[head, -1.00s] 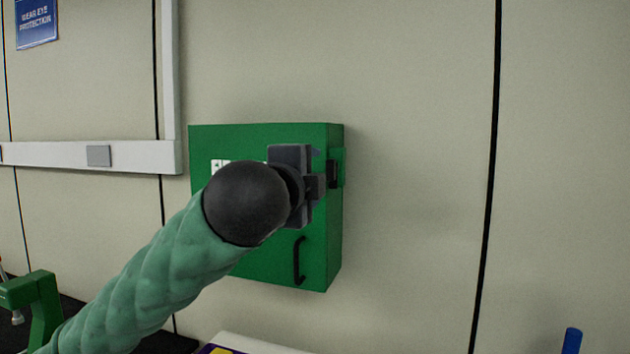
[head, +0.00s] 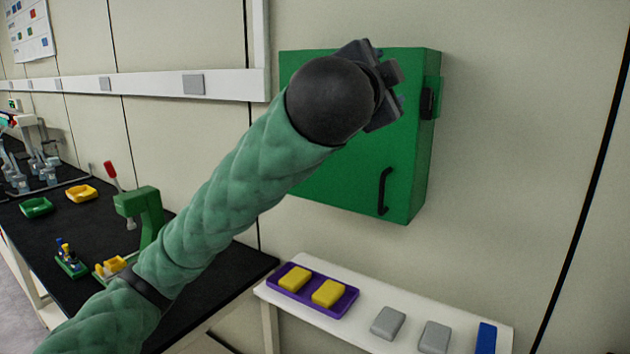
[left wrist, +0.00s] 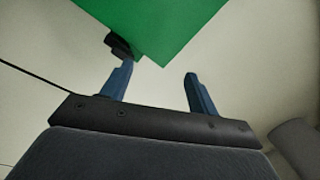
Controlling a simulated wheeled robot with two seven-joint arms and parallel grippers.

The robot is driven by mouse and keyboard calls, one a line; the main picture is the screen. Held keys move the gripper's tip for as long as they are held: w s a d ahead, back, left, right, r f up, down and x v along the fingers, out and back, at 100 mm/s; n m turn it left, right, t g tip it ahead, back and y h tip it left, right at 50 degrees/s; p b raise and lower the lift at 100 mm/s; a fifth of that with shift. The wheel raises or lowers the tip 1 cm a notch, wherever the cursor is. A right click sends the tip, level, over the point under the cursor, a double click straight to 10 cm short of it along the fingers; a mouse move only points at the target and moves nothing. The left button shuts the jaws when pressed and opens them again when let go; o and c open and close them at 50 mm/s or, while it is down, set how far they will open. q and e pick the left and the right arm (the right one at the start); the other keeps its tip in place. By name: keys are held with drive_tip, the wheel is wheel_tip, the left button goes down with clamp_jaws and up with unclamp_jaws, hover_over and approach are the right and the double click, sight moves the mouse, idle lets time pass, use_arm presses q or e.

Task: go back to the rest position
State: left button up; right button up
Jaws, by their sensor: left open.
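My left arm reaches in from the left in the head view. Its gripper (head: 388,82) is in front of the upper part of a green wall box (head: 350,185), partly hidden behind my dark wrist. In the left wrist view the two blue fingers (left wrist: 158,92) are spread apart with nothing between them. The green box also shows at the top of that view (left wrist: 165,25), with its black latch (left wrist: 118,46) just beyond the left fingertip. I cannot tell whether they touch. The box has a black handle (head: 384,190), and its door looks shut. My right gripper is not in view.
A white shelf (head: 375,300) below the box holds a purple tray (head: 346,306) with two yellow blocks, two grey blocks (head: 388,322) and a blue block (head: 486,338). A black bench (head: 90,222) at left carries a green press (head: 148,208) and several small parts.

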use_arm(q)
drive_tip(key=w+a+f+n+g+y, duration=0.1)
drive_tip(key=w+a+f+n+y, duration=0.1)
drive_tip(key=w+a+f+n, duration=0.55)
drive_tip(key=w+a+f+n+y, duration=0.25)
drive_tip(key=a+f, duration=0.25)
drive_tip(key=f, duration=0.5)
drive_tip(key=s+a+f+n+g+y, duration=0.15)
drive_tip(key=a+f, duration=0.25)
drive_tip(key=f, duration=1.1)
drive_tip(key=a+f+n+g+y, duration=0.1)
drive_tip(key=a+f+n+g, duration=0.3)
drive_tip(key=f, duration=1.1)
drive_tip(key=s+a+f+g, duration=0.25)
drive_tip(key=s+f, duration=0.55)
drive_tip(key=f, duration=0.5)
drive_tip(key=s+a+f+g, duration=0.25)
drive_tip(key=s+f, duration=0.45)
drive_tip(key=f, duration=0.5)
drive_tip(key=s+f+g, duration=0.2)
drive_tip(key=s+f, duration=0.6)
drive_tip(key=s, duration=0.4)
drive_tip(key=s+a+f+g+y, duration=0.1)
drive_tip(key=s+f+g, duration=0.1)
drive_tip(key=s+f, duration=0.6)
drive_tip(key=s, duration=0.4)
drive_tip(key=shift+s, duration=0.15)
